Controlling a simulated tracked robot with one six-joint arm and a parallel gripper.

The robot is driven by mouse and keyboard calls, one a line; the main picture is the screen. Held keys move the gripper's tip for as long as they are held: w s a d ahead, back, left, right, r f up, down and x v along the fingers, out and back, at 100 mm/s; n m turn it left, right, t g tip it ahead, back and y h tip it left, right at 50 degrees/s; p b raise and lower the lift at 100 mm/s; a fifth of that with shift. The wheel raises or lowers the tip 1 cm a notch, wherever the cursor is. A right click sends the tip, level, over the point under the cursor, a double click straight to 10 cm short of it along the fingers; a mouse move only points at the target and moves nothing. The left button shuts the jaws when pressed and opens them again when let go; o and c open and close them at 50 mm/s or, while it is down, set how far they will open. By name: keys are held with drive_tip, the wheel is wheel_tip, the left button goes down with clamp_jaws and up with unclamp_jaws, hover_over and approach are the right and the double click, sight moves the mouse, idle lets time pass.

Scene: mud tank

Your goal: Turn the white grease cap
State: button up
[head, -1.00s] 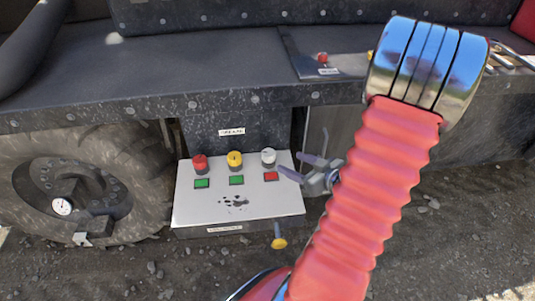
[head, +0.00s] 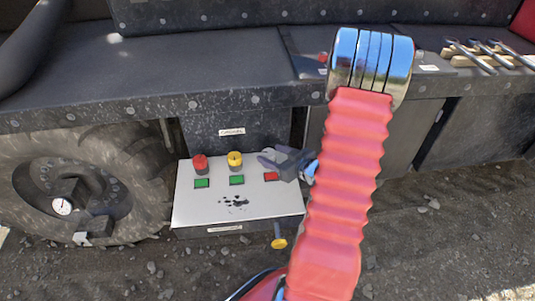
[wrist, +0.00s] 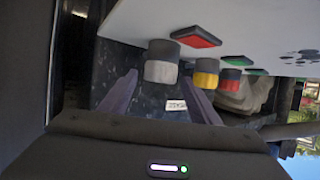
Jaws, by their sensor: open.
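The white grease cap (wrist: 161,62) stands on the pale panel in front of my gripper. In the wrist view it appears between the two finger tips, with gaps on both sides. My gripper (head: 267,157) is open and holds nothing. In the head view its fingers cover most of the cap; contact cannot be told there. A red rectangle (head: 271,176) lies on the panel in front of the white cap. It also shows in the wrist view (wrist: 196,37).
A yellow cap (head: 235,159) and a red cap (head: 200,163) stand left of the white one, each with a green rectangle. The panel (head: 275,205) has dark spots. A yellow-ended handle (head: 279,242) hangs below. The vehicle ledge (head: 200,90) overhangs behind; a wheel (head: 75,180) is left.

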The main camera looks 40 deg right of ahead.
drive_tip(key=shift+x, duration=1.4)
drive_tip(key=shift+a, duration=0.15)
drive_tip(key=c, duration=1.1)
